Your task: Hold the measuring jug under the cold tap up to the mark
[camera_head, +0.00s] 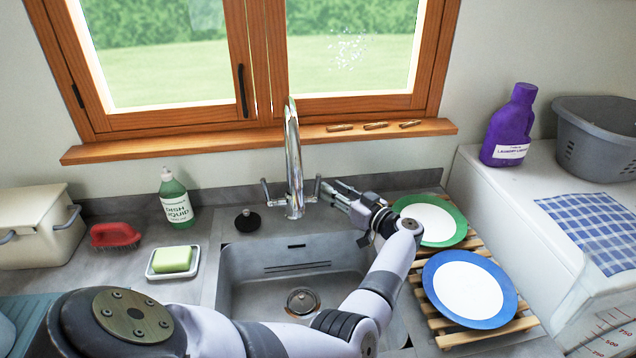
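The chrome tap (293,165) stands behind the sink, its spout over the basin, with a lever on each side. No water stream shows from it. My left gripper (328,190) is at the tap's right lever (316,187), close to or touching it; whether its fingers are open or shut on the lever is too small to tell. The clear measuring jug (604,325) with red marks is at the bottom right corner, partly cut off by the frame, away from the sink. Its contents are unclear. My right gripper is out of view.
The sink basin (250,262) looks empty. To its right, a blue-rimmed plate (468,288) and a green-rimmed plate (432,220) lie on a wooden rack (440,325). To its left are dish liquid (175,200), soap (172,260) and a red brush (115,235).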

